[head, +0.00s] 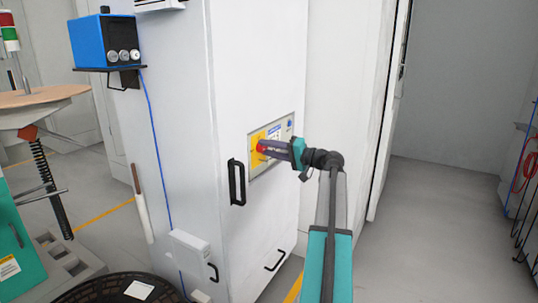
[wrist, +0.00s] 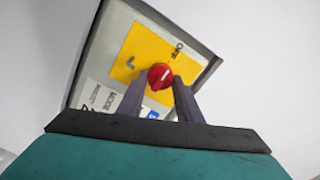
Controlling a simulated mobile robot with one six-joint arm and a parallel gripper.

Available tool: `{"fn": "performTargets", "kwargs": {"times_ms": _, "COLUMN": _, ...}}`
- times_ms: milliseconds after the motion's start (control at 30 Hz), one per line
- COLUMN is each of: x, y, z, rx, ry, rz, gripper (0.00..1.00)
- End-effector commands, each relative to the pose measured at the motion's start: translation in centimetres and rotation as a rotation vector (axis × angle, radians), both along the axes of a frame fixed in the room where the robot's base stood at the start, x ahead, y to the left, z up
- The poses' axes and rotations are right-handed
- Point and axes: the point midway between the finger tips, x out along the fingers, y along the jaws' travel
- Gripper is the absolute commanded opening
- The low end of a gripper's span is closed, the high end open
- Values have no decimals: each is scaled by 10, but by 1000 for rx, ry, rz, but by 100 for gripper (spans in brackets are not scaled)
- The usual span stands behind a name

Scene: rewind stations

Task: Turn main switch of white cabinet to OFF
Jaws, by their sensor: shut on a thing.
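The white cabinet (head: 250,60) stands in the middle of the head view. Its switch panel (head: 284,128) has a yellow plate, with the red main switch (head: 261,147) partly hidden by my gripper (head: 268,148). In the wrist view the red knob (wrist: 160,77) sits on the yellow plate (wrist: 136,52), with OFF printed toward its upper right and another mark at its left. My gripper (wrist: 160,88) has a finger on each side of the knob and is shut on it. A short pale mark shows on the knob; I cannot tell its exact setting.
A black door handle (head: 237,182) is just left of and below the panel. A blue box (head: 103,40) sits on a bracket at the cabinet's left side. Grey floor (head: 440,210) is clear at right.

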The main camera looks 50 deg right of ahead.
Motion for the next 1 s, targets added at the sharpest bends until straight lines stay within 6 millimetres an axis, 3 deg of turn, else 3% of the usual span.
{"fn": "performTargets", "kwargs": {"times_ms": 567, "x": 0, "y": 0, "z": 0, "rx": -45, "ry": -9, "rz": 1, "gripper": 10}}
{"fn": "performTargets", "kwargs": {"times_ms": 600, "x": 0, "y": 0, "z": 0, "rx": -45, "ry": -9, "rz": 1, "gripper": 37}}
{"fn": "performTargets", "kwargs": {"times_ms": 700, "x": 0, "y": 0, "z": 0, "rx": -44, "ry": -9, "rz": 1, "gripper": 51}}
{"fn": "performTargets", "kwargs": {"times_ms": 1000, "x": -1, "y": 0, "z": 0, "rx": -43, "ry": -10, "rz": 0, "gripper": 51}}
